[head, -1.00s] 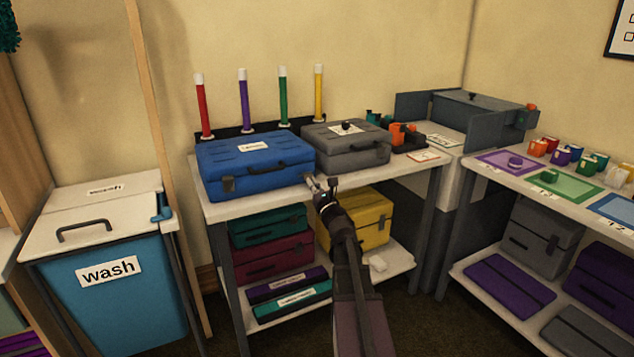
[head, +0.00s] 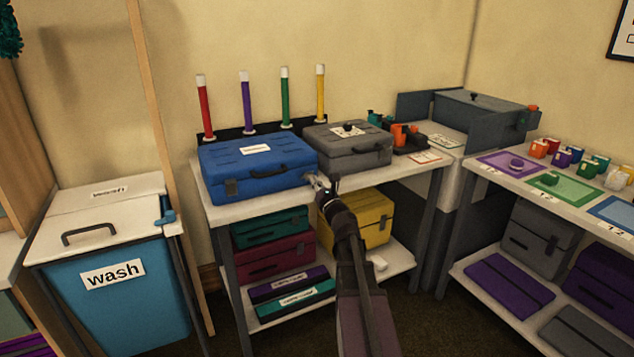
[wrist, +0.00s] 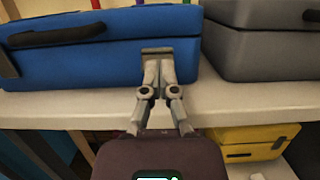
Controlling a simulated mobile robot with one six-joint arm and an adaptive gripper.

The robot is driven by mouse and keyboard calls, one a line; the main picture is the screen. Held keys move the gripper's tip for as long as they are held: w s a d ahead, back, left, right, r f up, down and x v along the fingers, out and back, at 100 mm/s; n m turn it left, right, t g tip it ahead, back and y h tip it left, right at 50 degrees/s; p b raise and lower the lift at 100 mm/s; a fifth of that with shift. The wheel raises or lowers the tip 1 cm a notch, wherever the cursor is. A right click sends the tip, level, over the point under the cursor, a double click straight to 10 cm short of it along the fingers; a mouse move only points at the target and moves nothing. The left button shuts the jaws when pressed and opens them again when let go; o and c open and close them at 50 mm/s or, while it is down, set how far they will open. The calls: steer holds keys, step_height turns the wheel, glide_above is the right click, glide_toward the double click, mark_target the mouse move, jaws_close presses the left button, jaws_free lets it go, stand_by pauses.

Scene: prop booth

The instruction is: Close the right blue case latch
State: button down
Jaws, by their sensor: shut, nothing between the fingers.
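The blue case (head: 252,168) sits lid down on the left of the white-topped bench, and it fills the upper left of the wrist view (wrist: 105,62). Its left latch (head: 231,187) is a dark plate on the front. Its right latch (wrist: 170,50) is a grey plate at the front right, just above my fingertips. My gripper (wrist: 158,60) is shut and empty, its fingertips against or very close to the case front at that latch. The fingers hide the lower part of the latch, so I cannot tell whether it is fastened. In the head view my gripper (head: 317,181) is at the case's front right corner.
A grey case (head: 347,146) stands close to the right of the blue one. The bench edge (wrist: 60,108) runs below my fingers. A yellow case (head: 365,219) sits on the lower shelf. Colored tubes stand behind the cases.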

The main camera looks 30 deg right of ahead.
steer(key=shift+w+r+p, duration=0.3)
steer(key=shift+r+p, duration=0.25)
steer(key=shift+r, duration=0.05)
steer(key=shift+w+r+p, duration=0.25)
steer(key=shift+r+p, duration=0.3)
stand_by(0.8)
steer(key=shift+s, duration=0.1)
